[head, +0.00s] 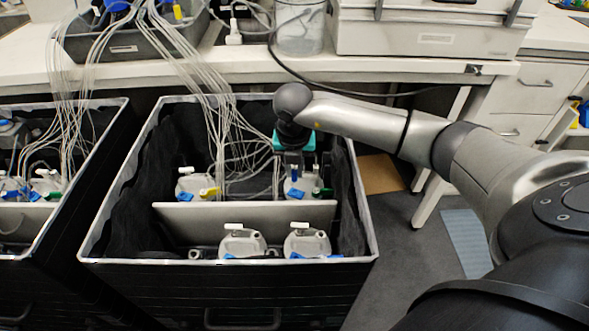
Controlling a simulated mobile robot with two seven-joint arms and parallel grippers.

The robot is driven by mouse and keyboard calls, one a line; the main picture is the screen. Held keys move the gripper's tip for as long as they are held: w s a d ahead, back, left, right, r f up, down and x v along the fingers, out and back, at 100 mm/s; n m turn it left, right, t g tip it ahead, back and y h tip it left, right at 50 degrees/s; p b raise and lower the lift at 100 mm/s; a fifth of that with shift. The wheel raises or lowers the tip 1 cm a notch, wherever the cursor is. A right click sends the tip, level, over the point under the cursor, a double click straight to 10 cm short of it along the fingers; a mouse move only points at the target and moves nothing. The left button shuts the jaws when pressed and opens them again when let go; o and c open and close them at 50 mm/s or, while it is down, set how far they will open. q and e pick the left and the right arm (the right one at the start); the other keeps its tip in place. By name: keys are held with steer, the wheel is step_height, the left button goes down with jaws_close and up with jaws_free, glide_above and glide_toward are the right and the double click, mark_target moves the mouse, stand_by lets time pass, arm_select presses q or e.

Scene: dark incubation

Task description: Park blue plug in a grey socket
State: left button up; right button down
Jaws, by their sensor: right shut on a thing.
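My right gripper (293,168) reaches down into the rear compartment of the open black box (227,283), over the back right bottle (304,183). It is shut, with its fingertips at the bottle top. A small blue piece (294,193), seemingly the blue plug, shows just below the fingers; the grip itself is small and partly hidden. Other blue pieces lie by the front right bottle (309,242) and front left bottle (242,242). I cannot clearly make out a grey socket. My left gripper is not in view.
A light partition (245,222) crosses the box. Thin clear tubes (190,65) run from the bench tray (130,42) down into the box beside the back left bottle (194,184). Another black box (40,225) with bottles stands left. The bench edge (400,70) lies behind my arm.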

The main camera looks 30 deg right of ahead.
step_height(320, 180, up, 11)
steer(key=p, duration=0.8)
